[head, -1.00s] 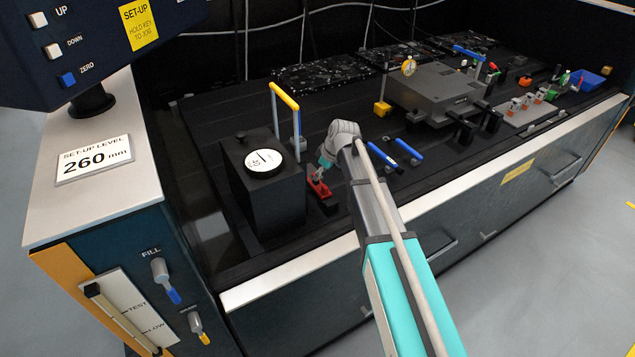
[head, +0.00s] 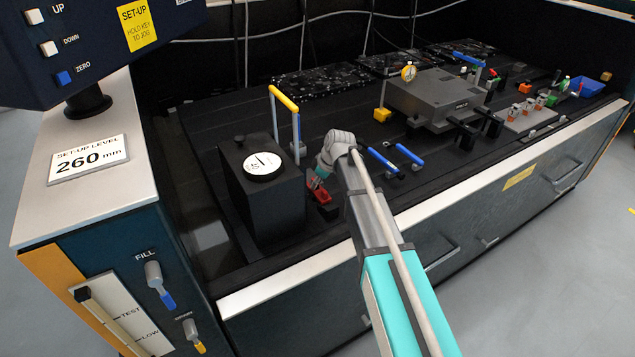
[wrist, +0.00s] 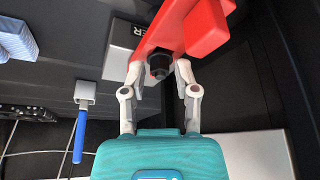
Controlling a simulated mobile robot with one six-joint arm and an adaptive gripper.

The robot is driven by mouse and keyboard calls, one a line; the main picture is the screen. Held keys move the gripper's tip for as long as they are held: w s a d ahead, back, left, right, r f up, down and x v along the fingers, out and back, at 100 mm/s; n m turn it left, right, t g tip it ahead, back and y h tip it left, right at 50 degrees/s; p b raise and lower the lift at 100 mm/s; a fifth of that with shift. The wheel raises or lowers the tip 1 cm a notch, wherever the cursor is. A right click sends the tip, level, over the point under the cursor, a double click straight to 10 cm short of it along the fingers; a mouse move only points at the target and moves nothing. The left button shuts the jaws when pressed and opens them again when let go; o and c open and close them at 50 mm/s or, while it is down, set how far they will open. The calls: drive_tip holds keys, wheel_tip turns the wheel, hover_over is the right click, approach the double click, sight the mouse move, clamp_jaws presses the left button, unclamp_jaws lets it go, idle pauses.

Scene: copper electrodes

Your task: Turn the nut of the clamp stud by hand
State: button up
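The red clamp (head: 322,196) sits on the dark bench beside the black gauge block, and its red body (wrist: 172,28) fills the top of the wrist view. A dark nut on its stud (wrist: 159,65) shows below the red body. My gripper (wrist: 160,72) has its two grey fingers apart, one on each side of the nut. A narrow gap seems to show beside the nut, and firm contact is not visible. In the head view my gripper (head: 317,180) is at the clamp, and my wrist partly hides the area.
The black block with a white dial (head: 262,166) stands close left of the clamp. A yellow-topped handle (head: 284,98) rises behind it. Blue-handled tools (head: 384,160) lie to the right; a blue handle (wrist: 79,137) shows in the wrist view. A grey fixture (head: 435,97) stands farther right.

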clamp_jaws()
drive_tip(key=shift+m, duration=0.3)
drive_tip(key=shift+s+m+t+h, duration=0.15)
drive_tip(key=shift+m+t+h, duration=0.25)
drive_tip(key=shift+m, duration=0.8)
drive_tip(key=shift+a+m+t+h, duration=0.1)
drive_tip(key=shift+m+t+h, duration=0.3)
drive_tip(key=shift+m, duration=1.2)
drive_tip(key=shift+o, duration=2.2)
unclamp_jaws()
